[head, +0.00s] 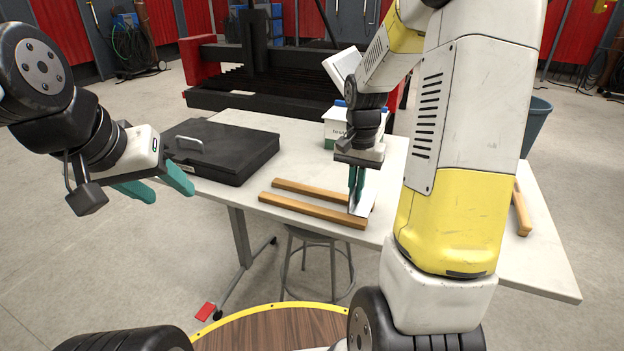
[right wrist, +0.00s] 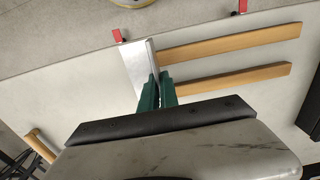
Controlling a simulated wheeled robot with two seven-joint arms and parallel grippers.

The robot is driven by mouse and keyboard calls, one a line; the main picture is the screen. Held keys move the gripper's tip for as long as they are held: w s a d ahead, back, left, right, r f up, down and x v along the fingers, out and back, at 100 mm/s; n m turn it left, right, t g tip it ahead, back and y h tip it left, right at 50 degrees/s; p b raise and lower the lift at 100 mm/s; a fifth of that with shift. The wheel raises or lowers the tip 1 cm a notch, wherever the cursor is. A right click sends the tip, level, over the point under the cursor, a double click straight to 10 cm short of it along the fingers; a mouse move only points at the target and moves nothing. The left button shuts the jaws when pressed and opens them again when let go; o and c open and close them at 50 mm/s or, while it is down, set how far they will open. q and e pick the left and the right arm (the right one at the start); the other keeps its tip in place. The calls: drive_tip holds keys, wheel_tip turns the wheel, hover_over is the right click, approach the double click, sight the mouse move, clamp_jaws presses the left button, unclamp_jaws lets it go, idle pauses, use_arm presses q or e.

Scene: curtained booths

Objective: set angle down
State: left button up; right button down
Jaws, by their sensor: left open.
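The angle (head: 363,208), a shiny metal piece, is at the right ends of two wooden strips on the table. It also shows in the right wrist view (right wrist: 139,65) as a pale plate, crossing near the strips' ends. My right gripper (head: 356,187) points down with its green fingers close together on the angle. I cannot tell whether the angle touches the strips or hangs just above them. The near strip (head: 310,210) and the far strip (head: 312,190) lie roughly parallel. My left gripper (head: 156,189) is open and empty, left of the table.
A black case (head: 225,150) lies on the left of the white table (head: 250,122). A white and green box (head: 335,128) stands at the back. A wooden-handled tool (head: 521,210) lies at the right. A stool (head: 318,236) stands under the front edge.

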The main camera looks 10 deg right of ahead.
drive_tip(key=w+a, duration=0.4)
drive_tip(key=w, duration=0.1)
drive_tip(key=w+a+f, duration=0.1)
drive_tip(key=w+a, duration=0.1)
drive_tip(key=shift+w+a, duration=0.2)
drive_tip(key=shift+w+a+f, duration=0.15)
drive_tip(key=shift+f, duration=0.75)
drive_tip(key=shift+w+a+f, duration=0.1)
drive_tip(key=shift+f, duration=0.75)
drive_tip(key=shift+f, duration=0.3)
drive_tip(key=c, duration=1.6)
unclamp_jaws()
